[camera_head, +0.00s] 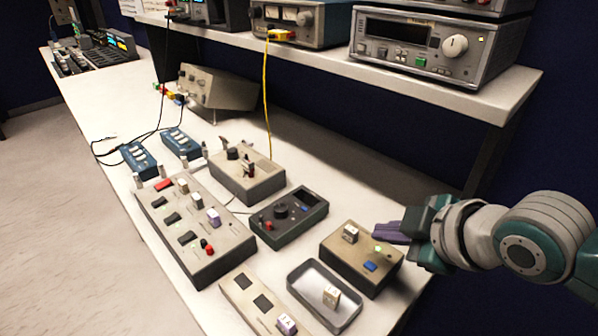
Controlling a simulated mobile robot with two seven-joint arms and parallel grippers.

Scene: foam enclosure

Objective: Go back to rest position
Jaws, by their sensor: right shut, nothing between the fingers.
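My right gripper (388,231) comes in from the right on its grey and teal arm. Its purple fingers are shut with nothing between them. They point left, at the right back edge of a tan box (338,257) with a blue button, a small green light and a pale cube on top. I cannot tell from this view whether the fingers touch the box or hover above it. My left gripper is not in view.
The white bench holds a grey tray (296,281) with a pale cube, a flat panel (241,297), a long switch box (208,266), a dark green device (297,226) and a tan box (262,188). A shelf (330,61) with instruments overhangs the back. Floor at left is clear.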

